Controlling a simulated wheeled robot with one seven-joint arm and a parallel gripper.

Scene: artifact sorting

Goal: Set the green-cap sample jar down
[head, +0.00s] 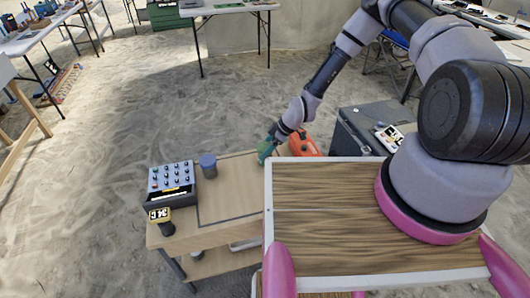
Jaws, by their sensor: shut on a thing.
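My gripper (267,147) is at the end of my arm, low over the far right part of a small wooden table (233,192). It is shut on the green-cap sample jar (264,151), which shows only as a small green shape at the gripper. The jar's body is mostly hidden or too small to make out. I cannot tell whether its base touches the tabletop.
A blue-grey lidded jar (208,166) and a button box (171,181) stand to the left. A yellow-display meter (161,219) sits at the near left corner. A red-orange container (303,144) is just right of my gripper. The table's middle is clear.

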